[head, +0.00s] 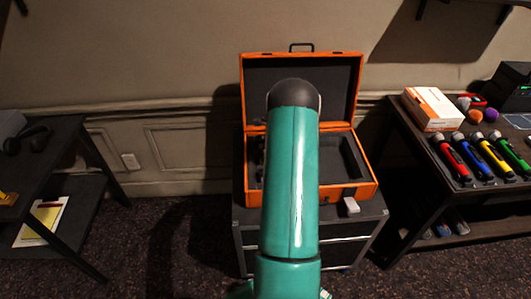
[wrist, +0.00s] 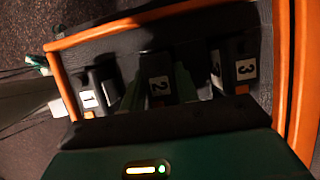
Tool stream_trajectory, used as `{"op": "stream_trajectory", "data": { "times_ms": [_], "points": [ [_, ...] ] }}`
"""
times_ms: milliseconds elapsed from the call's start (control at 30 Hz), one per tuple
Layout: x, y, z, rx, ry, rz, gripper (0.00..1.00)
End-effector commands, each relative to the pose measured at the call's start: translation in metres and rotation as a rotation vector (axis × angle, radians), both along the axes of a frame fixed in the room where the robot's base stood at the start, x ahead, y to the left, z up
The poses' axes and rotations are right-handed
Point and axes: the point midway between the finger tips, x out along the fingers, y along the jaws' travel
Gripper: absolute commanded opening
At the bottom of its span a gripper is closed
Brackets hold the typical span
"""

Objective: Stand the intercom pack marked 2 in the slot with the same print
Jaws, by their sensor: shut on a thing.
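The black intercom pack marked 2 (wrist: 158,68) shows in the middle of the wrist view, its white label facing me. My gripper (wrist: 158,92) is shut on it, with a green finger on each side. The pack is over or in the orange-rimmed case (wrist: 125,24); I cannot tell how deep it sits. A black piece marked 1 (wrist: 88,98) is to its left and one marked 3 (wrist: 246,68) to its right. No separate slot print for 2 is readable. In the head view the open orange case (head: 368,190) stands behind my arm, which hides the gripper and pack.
The case stands on a dark cabinet (head: 335,231) with its lid (head: 342,88) raised at the back. A left-hand table (head: 50,150) holds headphones (head: 27,138). Floor shows between left table and cabinet.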

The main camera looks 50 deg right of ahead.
Motion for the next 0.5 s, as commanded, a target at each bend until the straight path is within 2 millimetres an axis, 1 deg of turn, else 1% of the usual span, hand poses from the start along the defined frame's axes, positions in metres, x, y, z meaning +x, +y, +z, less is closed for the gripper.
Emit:
{"op": "stream_trajectory", "data": {
  "times_ms": [500],
  "points": [
    [0.0002,-0.0002,-0.0036,-0.001,-0.001,0.0,0.0]
  ]
}}
